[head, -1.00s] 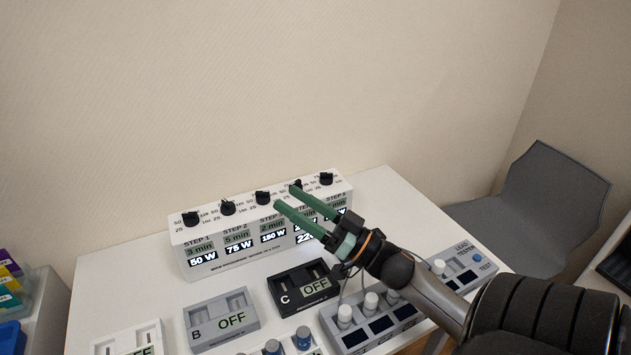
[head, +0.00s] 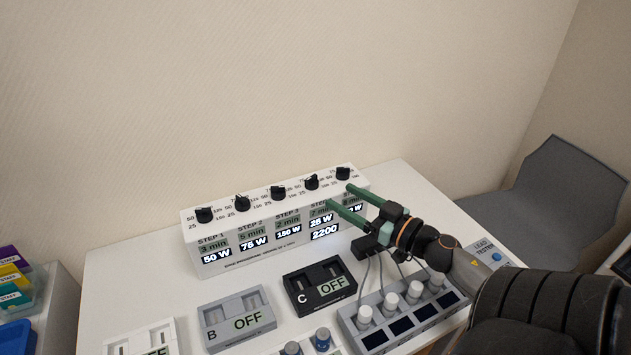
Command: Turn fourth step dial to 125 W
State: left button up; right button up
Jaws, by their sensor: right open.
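The white step programmer box (head: 225,263) stands at the back of the table with a row of black dials on top. The fourth step dial (head: 311,182) is second from the right, and the display below it reads 25 W, with 2200 underneath. My right gripper (head: 339,194) has green fingers, open and empty. Its fingertips are at the box's front top edge, in front of and to the right of the fourth dial, apart from it. The fingers partly cover the step 4 and step 5 labels. My left gripper is not in view.
A black unit C (head: 303,300) and a grey unit B (head: 214,328), both reading OFF, lie in front of the box. A grey panel with white knobs (head: 375,337) sits below my right arm. A grey chair (head: 560,190) stands at the right.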

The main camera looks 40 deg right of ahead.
aim_at(313, 180)
jog(key=w, duration=0.8)
jog(key=shift+w+a, duration=0.35)
grip_shut()
